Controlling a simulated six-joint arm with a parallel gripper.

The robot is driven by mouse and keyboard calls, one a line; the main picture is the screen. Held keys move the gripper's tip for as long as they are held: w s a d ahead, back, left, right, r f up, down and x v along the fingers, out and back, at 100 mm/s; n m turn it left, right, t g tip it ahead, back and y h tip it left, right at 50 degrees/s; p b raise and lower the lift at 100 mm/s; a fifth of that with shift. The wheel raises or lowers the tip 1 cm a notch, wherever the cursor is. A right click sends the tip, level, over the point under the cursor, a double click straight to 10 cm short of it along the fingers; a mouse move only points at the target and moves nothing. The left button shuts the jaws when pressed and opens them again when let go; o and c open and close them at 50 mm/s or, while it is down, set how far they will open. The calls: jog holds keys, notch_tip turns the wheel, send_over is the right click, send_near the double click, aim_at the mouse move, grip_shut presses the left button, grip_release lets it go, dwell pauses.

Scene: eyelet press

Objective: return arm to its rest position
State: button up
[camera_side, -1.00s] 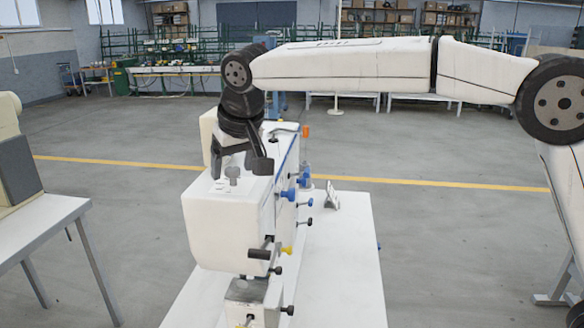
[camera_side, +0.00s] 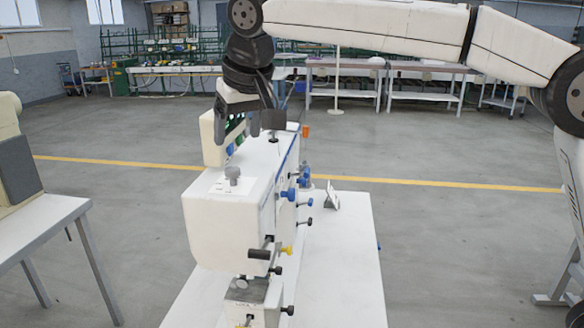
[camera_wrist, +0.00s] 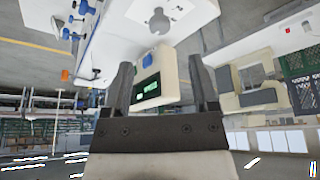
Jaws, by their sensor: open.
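My gripper (camera_side: 249,128) is raised just above the white eyelet press (camera_side: 218,225) in the side view, over the back part of its top. Its fingers point down, and it holds nothing. In the wrist view the two dark fingers of my gripper (camera_wrist: 163,80) stand apart with a clear gap. A cream control box with a green display (camera_wrist: 148,90) shows beyond that gap. The press's white top also shows in the wrist view (camera_wrist: 185,22), with a grey round knob (camera_wrist: 158,20) on it. In the side view that knob (camera_side: 233,175) stands on the press top.
The press stands on a white table (camera_side: 345,265) with blue, black and yellow knobs on its right side. A small stand (camera_side: 331,198) is on the table to the right. Another bench (camera_side: 45,240) with a cream machine is at the left. Open floor lies around the table.

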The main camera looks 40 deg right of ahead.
dwell(0.4)
jog(key=s+d+f+g, duration=0.1)
jog(key=s+d+f, duration=0.5)
jog(key=d+f, duration=0.45)
jog(key=s+d+f+g, duration=0.1)
jog(key=s+d+f, duration=0.6)
jog(key=f, duration=0.7)
jog(key=s+d+f, duration=0.4)
jog(key=s+f, duration=0.2)
jog(key=s, duration=0.2)
jog(key=shift+d+f, duration=0.2)
jog(key=shift+f, duration=0.1)
